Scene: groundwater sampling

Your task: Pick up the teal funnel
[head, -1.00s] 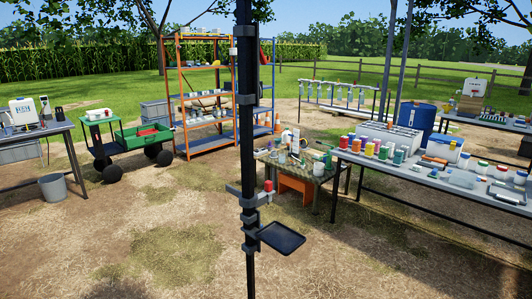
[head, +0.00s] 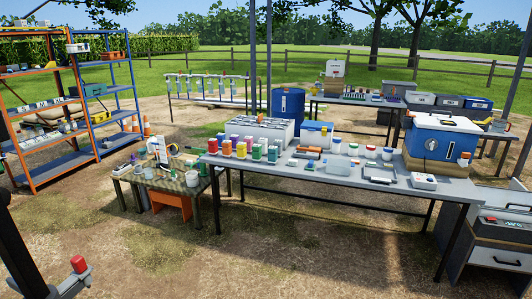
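I cannot make out the teal funnel for certain. A small green-teal item (head: 190,162) sits among bottles and tools on the low camouflage-topped table (head: 150,181), left of the long grey table. It is too small to tell whether it is a funnel.
The long grey table (head: 330,174) holds several coloured bottles and a blue cooler (head: 440,142). Orange-and-blue shelves (head: 60,165) stand at the left. The ground in front of the tables is open.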

